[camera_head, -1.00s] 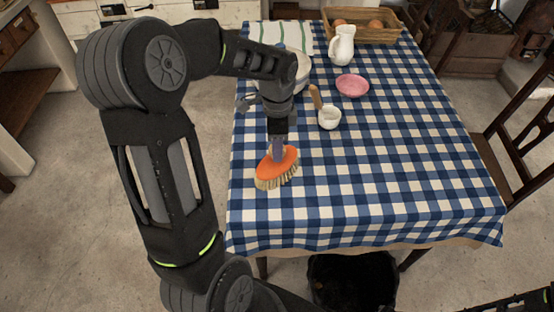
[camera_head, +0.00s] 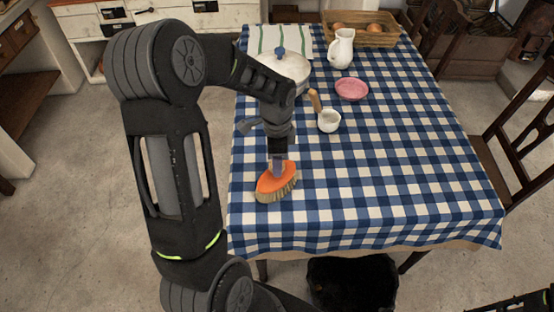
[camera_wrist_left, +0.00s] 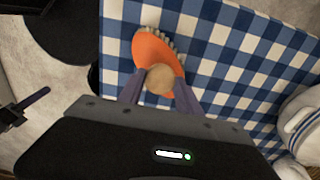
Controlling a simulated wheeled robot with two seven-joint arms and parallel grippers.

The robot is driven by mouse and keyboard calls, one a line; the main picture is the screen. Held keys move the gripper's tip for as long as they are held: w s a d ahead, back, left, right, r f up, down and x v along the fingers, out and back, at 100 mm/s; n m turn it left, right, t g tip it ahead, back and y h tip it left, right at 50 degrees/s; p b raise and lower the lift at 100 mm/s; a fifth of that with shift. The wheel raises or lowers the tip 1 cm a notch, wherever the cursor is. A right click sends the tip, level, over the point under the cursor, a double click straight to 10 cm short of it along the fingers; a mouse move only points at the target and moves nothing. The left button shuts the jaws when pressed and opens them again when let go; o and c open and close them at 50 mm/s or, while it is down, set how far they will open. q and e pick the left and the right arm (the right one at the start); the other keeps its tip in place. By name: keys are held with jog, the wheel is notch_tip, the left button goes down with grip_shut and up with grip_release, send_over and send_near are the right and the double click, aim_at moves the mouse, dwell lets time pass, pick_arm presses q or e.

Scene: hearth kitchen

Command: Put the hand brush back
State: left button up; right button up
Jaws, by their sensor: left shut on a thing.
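The hand brush (camera_head: 276,183) has an orange back, pale bristles and a wooden grip end. It is at the left part of the checked table, bristles to the lower right in the head view. My left gripper (camera_head: 278,163) is shut on it from above. In the left wrist view the brush (camera_wrist_left: 153,48) shows beyond the fingers, and the round wooden end (camera_wrist_left: 159,79) sits between the two fingertips. Whether the bristles touch the cloth or hang just above it I cannot tell.
A white pot with a lid (camera_head: 283,68), a white cup with a wooden-handled tool (camera_head: 328,121), a pink dish (camera_head: 352,89), a white jug (camera_head: 341,47) and a basket (camera_head: 365,34) stand farther back. The checked cloth (camera_head: 400,170) is clear at the front right. A dark bin (camera_head: 352,283) stands below the front edge.

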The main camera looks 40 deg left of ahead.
pick_arm(q)
jog(key=shift+f, duration=0.1)
jog(key=o, duration=1.2)
notch_tip(320, 180, up, 12)
jog(key=shift+r+b, duration=0.15)
jog(key=shift+b, duration=0.35)
